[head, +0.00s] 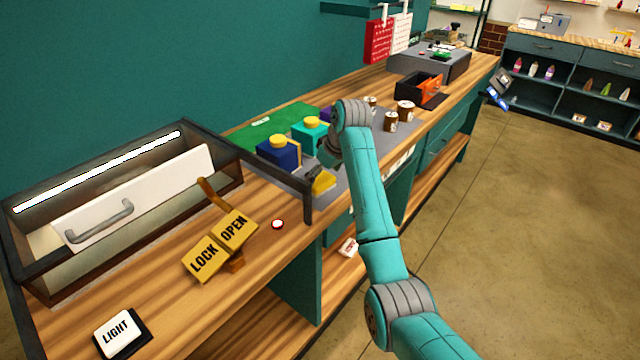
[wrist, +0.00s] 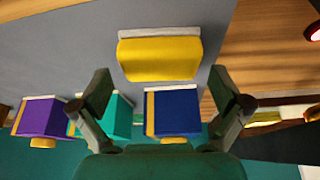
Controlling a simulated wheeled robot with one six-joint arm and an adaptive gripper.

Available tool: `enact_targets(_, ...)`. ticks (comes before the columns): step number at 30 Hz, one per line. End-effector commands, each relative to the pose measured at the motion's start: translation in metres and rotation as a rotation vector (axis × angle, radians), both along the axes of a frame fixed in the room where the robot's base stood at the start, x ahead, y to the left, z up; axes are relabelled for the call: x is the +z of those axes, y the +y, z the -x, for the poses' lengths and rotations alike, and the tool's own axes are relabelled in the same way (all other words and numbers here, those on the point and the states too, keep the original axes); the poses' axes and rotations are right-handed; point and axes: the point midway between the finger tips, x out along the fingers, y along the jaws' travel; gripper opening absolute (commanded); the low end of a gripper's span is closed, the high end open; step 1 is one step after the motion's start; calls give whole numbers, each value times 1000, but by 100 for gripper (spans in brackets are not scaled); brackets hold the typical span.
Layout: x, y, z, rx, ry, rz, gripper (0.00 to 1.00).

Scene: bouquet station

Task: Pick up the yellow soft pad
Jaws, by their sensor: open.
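The yellow soft pad (wrist: 160,58) lies on the grey mat (wrist: 70,50) in the wrist view, with a pale strip along its far edge. It also shows in the head view (head: 323,182), partly hidden by my arm's end. My gripper (wrist: 162,90) is open and empty. Its two fingers stand wide apart, one to each side of the pad's width. In the wrist picture the pad lies just above the line between the fingertips. I cannot tell the height gap.
Blue (head: 279,152), teal (head: 307,134) and purple (wrist: 40,117) blocks stand close by; yellow knobs top the blue and teal ones. A dark-framed case (head: 110,190), a LOCK/OPEN sign (head: 220,245) and a red-and-white button (head: 278,224) are left of the mat in the head view.

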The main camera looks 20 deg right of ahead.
Motion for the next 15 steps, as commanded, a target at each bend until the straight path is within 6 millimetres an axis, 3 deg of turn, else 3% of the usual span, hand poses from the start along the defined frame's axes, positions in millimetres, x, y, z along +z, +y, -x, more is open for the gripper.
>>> enact_targets(6,-21,5,-8,1,1,0,100)
enact_targets(14,-23,5,-9,1,-1,0,100)
enact_targets(15,-23,5,-9,1,-1,0,92)
